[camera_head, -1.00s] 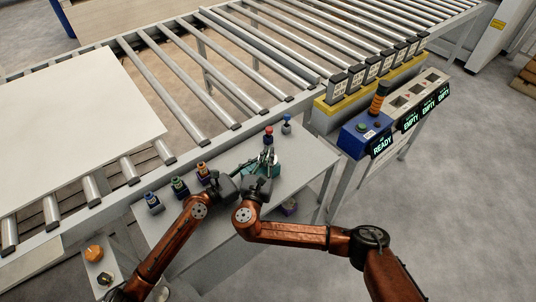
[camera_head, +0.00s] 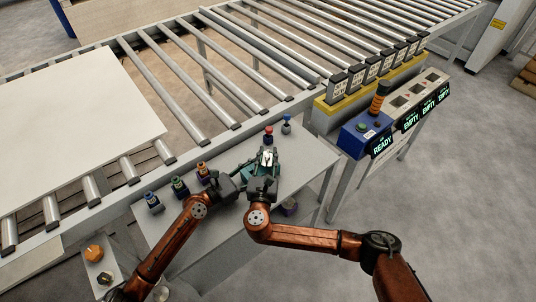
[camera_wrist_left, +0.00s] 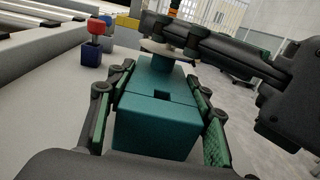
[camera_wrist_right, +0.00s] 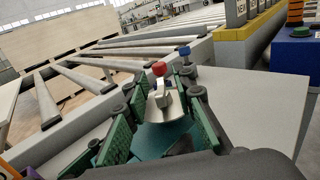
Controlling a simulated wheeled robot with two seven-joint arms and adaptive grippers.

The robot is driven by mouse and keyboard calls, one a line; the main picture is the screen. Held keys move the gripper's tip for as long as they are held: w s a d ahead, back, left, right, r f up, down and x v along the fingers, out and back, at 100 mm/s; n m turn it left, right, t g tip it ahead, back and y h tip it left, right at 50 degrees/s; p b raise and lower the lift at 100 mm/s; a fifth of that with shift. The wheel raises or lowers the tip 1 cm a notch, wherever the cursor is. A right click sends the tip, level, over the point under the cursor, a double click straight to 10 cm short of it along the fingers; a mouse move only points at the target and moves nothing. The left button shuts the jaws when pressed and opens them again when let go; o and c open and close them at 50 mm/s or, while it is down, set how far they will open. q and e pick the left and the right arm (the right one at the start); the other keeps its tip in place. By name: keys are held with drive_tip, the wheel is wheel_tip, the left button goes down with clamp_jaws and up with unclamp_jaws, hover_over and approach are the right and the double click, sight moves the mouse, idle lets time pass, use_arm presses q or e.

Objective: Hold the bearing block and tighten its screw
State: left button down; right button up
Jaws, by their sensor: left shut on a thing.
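The teal bearing block (camera_wrist_left: 157,125) sits between the pads of my left gripper (camera_wrist_left: 160,118), which is shut on it. In the head view, the block (camera_head: 262,171) is mostly covered by my grippers, with my left gripper (camera_head: 251,173) coming from its left. A pale screw head (camera_wrist_right: 163,98) on a light metal plate (camera_wrist_right: 167,113) shows in the right wrist view. My right gripper (camera_wrist_right: 163,108) is over the block with its green pads spread either side of the screw head. The pads look apart from it.
A red-topped piece (camera_head: 268,134) and a blue-topped piece (camera_head: 286,123) stand beyond the block on the grey table (camera_head: 310,158). Several small knobbed pieces (camera_head: 180,187) stand at left. The roller conveyor (camera_head: 190,100) runs behind. A blue control box (camera_head: 362,135) reads READY.

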drive_tip(key=s+a, duration=0.1)
drive_tip(key=s, duration=1.1)
drive_tip(key=shift+a, duration=0.4)
drive_tip(key=shift+w, duration=0.1)
drive_tip(key=shift+c, duration=0.5)
drive_tip(key=shift+w+d, duration=0.1)
drive_tip(key=shift+d, duration=0.1)
drive_tip(key=shift+c, duration=0.7)
drive_tip(key=d+n, duration=0.1)
drive_tip(key=w+d+r+n+t+y, duration=0.1)
drive_tip(key=w+d+n+y, duration=0.1)
drive_tip(key=d, duration=0.1)
drive_tip(key=shift+w+r+n+t, duration=0.25)
drive_tip(key=shift+r+n+t, duration=0.15)
clamp_jaws()
drive_tip(key=s+d+f+n+g+y, duration=0.15)
drive_tip(key=d+n+y, duration=0.4)
drive_tip(key=n, duration=0.55)
drive_tip(key=s+d+f+n+g+y, duration=0.15)
drive_tip(key=d+n+g+y, duration=0.35)
drive_tip(key=n, duration=0.7)
drive_tip(key=t, duration=0.2)
approach(269, 156)
drive_tip(key=w, duration=0.4)
drive_tip(key=shift+w+a+r+g+y, duration=0.1)
drive_tip(key=shift+w+a+g+y, duration=0.1)
drive_tip(key=shift+a, duration=0.55)
drive_tip(key=shift+w+a+r+g+y, duration=0.1)
drive_tip(key=shift+w+a+y, duration=0.05)
drive_tip(key=shift+a, duration=0.65)
